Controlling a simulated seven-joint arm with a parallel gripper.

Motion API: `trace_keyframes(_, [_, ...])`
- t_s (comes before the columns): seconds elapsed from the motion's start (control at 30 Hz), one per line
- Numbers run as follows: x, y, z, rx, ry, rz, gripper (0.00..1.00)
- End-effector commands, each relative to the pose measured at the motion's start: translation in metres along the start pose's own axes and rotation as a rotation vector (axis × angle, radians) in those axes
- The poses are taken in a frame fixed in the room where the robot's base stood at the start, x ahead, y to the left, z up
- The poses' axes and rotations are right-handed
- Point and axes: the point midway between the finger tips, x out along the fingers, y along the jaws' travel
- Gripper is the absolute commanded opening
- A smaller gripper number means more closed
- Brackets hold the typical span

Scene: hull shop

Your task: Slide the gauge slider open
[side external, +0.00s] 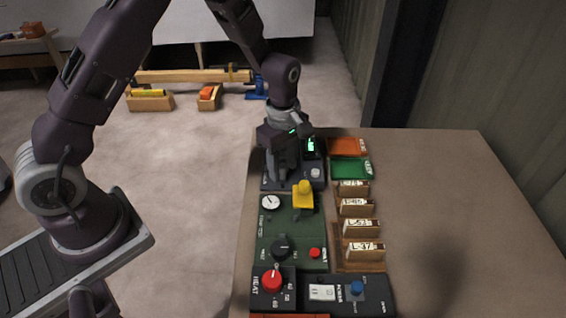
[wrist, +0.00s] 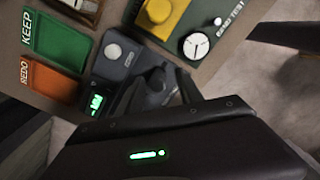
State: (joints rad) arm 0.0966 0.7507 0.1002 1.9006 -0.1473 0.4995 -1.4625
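The gauge unit is a dark box with a lit green display and a round grey knob, at the far end of the panel row in the side view (side external: 315,172). It also shows in the wrist view (wrist: 113,62). My gripper (side external: 283,182) points down over the left part of this unit. In the wrist view, my dark fingers (wrist: 170,92) reach onto the unit beside the knob and display. The slider itself is not clearly distinguishable; my fingers and the dark parts around them overlap. I cannot tell whether they grip anything.
A green panel (side external: 305,232) with a yellow handle (side external: 303,194), white dial (side external: 270,202) and red button stands nearer the camera. Orange (side external: 348,146) and green (side external: 350,171) trays and labelled wooden blocks (side external: 358,228) lie right. The table's right side is clear.

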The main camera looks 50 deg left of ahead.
Motion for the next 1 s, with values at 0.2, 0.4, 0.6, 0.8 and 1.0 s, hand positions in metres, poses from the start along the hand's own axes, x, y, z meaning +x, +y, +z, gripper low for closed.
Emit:
trace_keyframes(0.2, [-0.012, 0.002, -0.001, -0.001, 0.001, 0.005, 0.43])
trace_keyframes(0.4, [-0.053, 0.001, 0.000, 0.000, 0.000, 0.005, 0.43])
trace_keyframes(0.6, [-0.071, 0.000, 0.000, -0.001, 0.000, 0.001, 0.43])
trace_keyframes(0.8, [-0.071, 0.000, 0.000, 0.000, 0.000, 0.000, 0.43])
trace_keyframes(1.0, [-0.134, -0.025, 0.001, 0.225, -0.021, 0.088, 0.43])
